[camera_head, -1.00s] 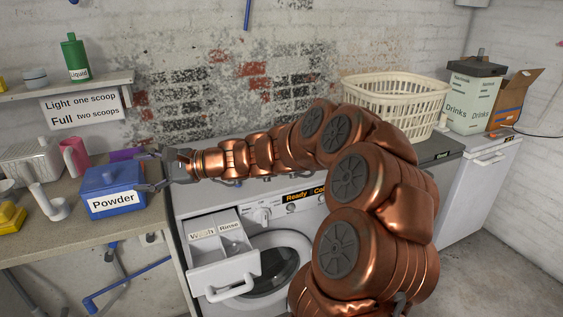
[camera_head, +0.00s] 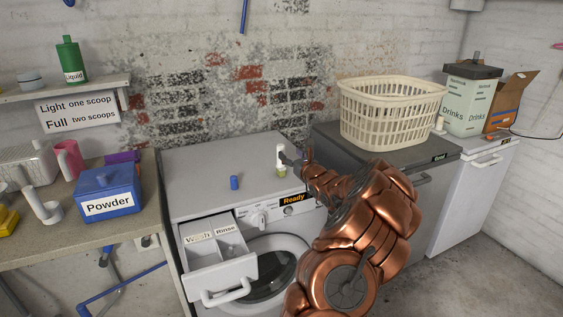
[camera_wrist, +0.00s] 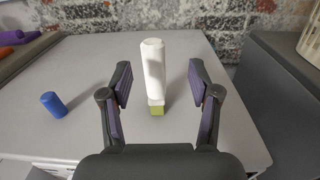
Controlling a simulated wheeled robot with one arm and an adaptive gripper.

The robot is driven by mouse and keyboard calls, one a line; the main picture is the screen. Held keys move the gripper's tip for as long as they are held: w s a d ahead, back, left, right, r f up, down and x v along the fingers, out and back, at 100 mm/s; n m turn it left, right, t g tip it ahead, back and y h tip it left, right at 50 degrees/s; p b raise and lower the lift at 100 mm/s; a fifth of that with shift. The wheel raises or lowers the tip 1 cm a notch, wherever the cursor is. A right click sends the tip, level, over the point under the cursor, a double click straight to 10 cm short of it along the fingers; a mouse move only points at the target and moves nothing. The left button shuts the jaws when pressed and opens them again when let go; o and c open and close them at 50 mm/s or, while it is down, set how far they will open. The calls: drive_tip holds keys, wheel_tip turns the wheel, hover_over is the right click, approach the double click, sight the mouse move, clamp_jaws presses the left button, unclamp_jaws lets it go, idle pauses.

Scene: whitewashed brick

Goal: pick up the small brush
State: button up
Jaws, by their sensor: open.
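A small upright white cylinder with a green lower end, which looks like the small brush (camera_head: 281,156), stands on the washing machine top. It also shows in the wrist view (camera_wrist: 154,72), white above and green below. My gripper (camera_head: 294,160) is open beside it in the head view, with the forearm reaching in from the right. In the wrist view my gripper (camera_wrist: 160,82) has its two purple-padded fingers apart, one on each side of the white cylinder in the picture. A gap shows on both sides, and no contact is visible.
A blue cylinder (camera_head: 234,183) stands on the washing machine (camera_head: 196,165) to the left. The detergent drawer (camera_head: 217,262) is pulled out. A laundry basket (camera_head: 392,110) sits on the dark appliance to the right.

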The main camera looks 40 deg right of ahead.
sight(283, 150)
drive_tip(key=shift+a+p+x, duration=0.2)
drive_tip(key=shift+p+x, duration=0.2)
drive_tip(key=shift+x, duration=0.8)
drive_tip(key=shift+a+p+x, duration=0.25)
drive_tip(key=shift+p+x, duration=0.15)
drive_tip(key=shift+x, duration=1.85)
drive_tip(key=shift+f, duration=0.2)
drive_tip(key=shift+c, duration=0.2)
clamp_jaws()
